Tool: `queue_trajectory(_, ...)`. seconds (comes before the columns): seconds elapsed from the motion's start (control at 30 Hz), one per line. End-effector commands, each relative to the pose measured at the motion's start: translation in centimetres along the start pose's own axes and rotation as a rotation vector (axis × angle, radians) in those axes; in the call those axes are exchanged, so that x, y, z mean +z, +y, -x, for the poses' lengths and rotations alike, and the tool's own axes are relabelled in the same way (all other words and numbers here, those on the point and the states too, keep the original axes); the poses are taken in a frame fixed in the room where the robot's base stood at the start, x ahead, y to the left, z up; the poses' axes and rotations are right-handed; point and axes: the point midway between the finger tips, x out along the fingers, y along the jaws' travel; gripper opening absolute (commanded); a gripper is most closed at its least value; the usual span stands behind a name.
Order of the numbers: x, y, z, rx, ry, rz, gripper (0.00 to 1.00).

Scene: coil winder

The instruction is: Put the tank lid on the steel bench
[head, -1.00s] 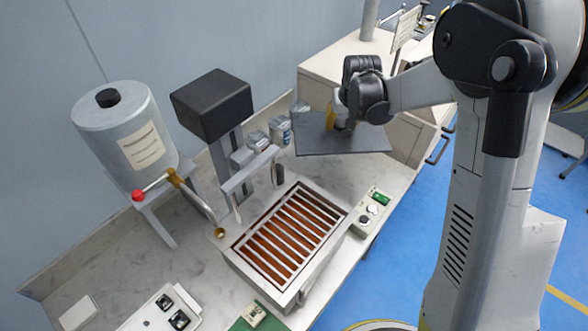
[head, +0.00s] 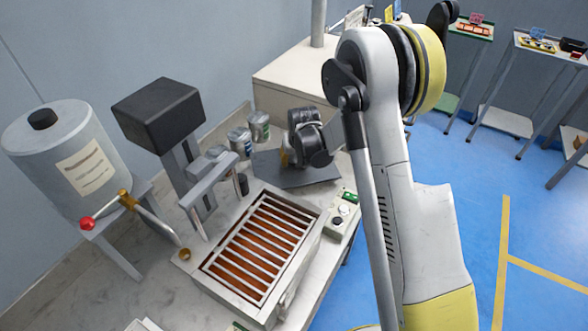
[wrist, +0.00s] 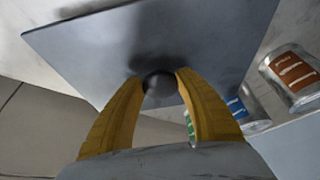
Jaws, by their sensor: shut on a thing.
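The tank lid (head: 310,177) is a flat dark grey plate with a round dark knob (wrist: 160,84). My gripper (head: 288,157) is shut on the knob; its yellow fingers (wrist: 160,80) close around it in the wrist view. The lid is held roughly level at the far end of the pale worktop (head: 120,278), beside the cans. I cannot tell whether it touches the surface. The tank (head: 215,283) is open, with a row of bars across its reddish-brown inside. I cannot tell for certain which surface is the steel bench.
Several cans (head: 259,127) stand close to the lid's left edge. A black-headed stand (head: 160,113) and a grey cylinder (head: 65,150) are at left. A control box (head: 342,215) sits right of the tank. A beige cabinet (head: 290,75) stands behind. Blue floor is open at right.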

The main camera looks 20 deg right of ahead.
Motion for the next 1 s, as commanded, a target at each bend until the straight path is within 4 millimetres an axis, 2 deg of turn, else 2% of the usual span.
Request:
queue_trajectory(0.2, 1.2, 0.0, -3.0, 0.0, 0.0, 0.0, 0.0)
queue_trajectory(0.6, 1.4, 0.0, -3.5, 0.0, 0.0, 0.0, 0.0)
queue_trajectory(0.63, 1.4, 0.0, -3.5, 0.0, 0.0, 0.0, 0.47)
queue_trajectory(0.67, 1.4, 0.0, -3.4, 0.0, 0.0, 0.0, 0.56)
queue_trajectory(0.7, 1.4, 0.0, -3.4, 0.0, 0.0, 0.0, 0.6)
queue_trajectory(1.0, 1.3, 0.0, -3.2, 0.0, 0.0, 0.0, 0.6)
